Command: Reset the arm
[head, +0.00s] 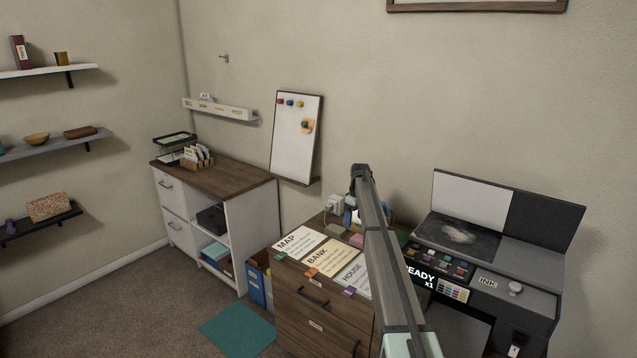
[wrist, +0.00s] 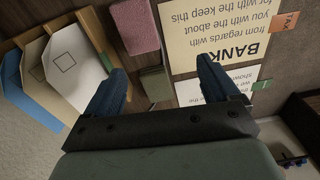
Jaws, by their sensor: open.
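My gripper (wrist: 160,68) shows in the wrist view with its two blue fingers spread apart and nothing between them. It hangs above the wooden desk top. A small green block (wrist: 155,84) and a pink block (wrist: 137,26) lie below and beyond the fingers. In the head view my arm reaches up over the desk, and I cannot clearly make out the fingers there.
Sheets marked MAP (head: 296,242), BANK (head: 323,257) and HOUSE (head: 354,277) lie on the brown cabinet (head: 312,312). Envelopes (wrist: 76,66) stand left of the fingers. A printer (head: 490,250) is right of my arm. A whiteboard (head: 296,140) leans behind.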

